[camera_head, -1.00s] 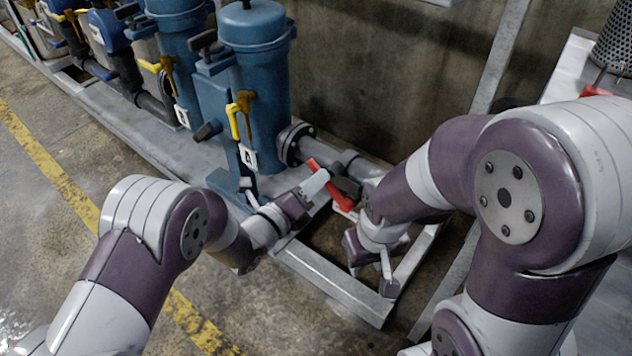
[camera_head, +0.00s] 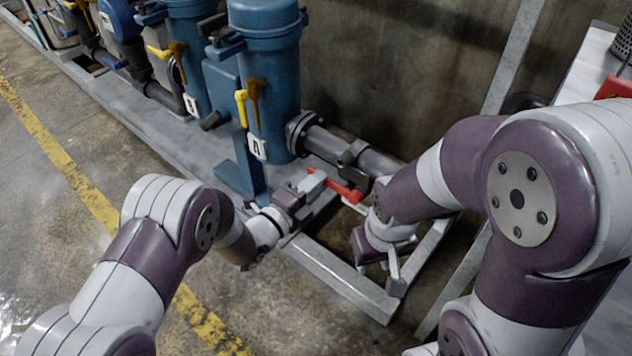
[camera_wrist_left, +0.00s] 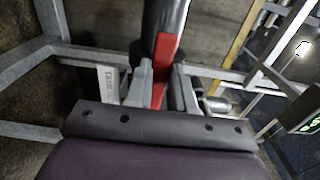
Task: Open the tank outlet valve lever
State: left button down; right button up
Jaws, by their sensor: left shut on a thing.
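The red valve lever (camera_head: 338,187) sits below the grey pipe (camera_head: 382,161) that leaves the blue tank (camera_head: 270,95). The dark valve body (camera_head: 352,156) is on that pipe. My left gripper (camera_head: 312,184) is at the lever's left part and is shut on it. In the left wrist view the red lever (camera_wrist_left: 166,58) stands between the two fingers (camera_wrist_left: 157,85), with the dark pipe behind it. My right gripper (camera_head: 394,268) hangs right of and below the lever, apart from it; its finger gap cannot be made out.
A grey metal frame (camera_head: 345,277) surrounds the floor under the pipe. Yellow valve handles (camera_head: 241,105) and white labels (camera_head: 257,148) are on the tanks. A wall stands behind. Open floor with a yellow line (camera_head: 62,160) lies at the left.

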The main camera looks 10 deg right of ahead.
pick_arm(q)
jog(key=shift+f, duration=0.25)
jog(key=c, duration=1)
grip_release()
jog(key=shift+o, duration=0.2)
jog(key=shift+r, duration=0.1)
jog(key=p+v, duration=0.4)
jog(key=v, duration=0.8)
jog(key=shift+s+a, duration=0.3)
